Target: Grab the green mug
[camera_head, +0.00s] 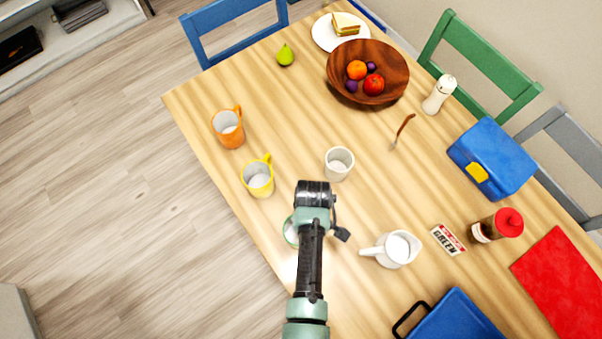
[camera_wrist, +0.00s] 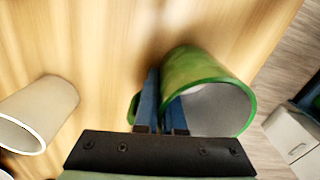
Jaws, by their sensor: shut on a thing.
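The green mug (camera_wrist: 195,68) is in the middle of the wrist view, its green side and pale inside showing and its opening facing the lower right. My gripper (camera_wrist: 161,82) has its two blue fingers close together at the mug's left side, by the handle, and is shut on the mug. Whether the fingers grip the handle or the wall is hard to tell. In the head view, the green mug (camera_head: 290,232) is mostly hidden by my arm, with only its left rim showing at the table's near left edge. My gripper is hidden there.
A white cup (camera_head: 339,163) stands close by, also at left in the wrist view (camera_wrist: 42,110). A yellow mug (camera_head: 258,176) and orange mug (camera_head: 228,128) stand along the left edge. A white jug (camera_head: 393,249) is right of my arm. Bare table (camera_head: 300,110) lies beyond.

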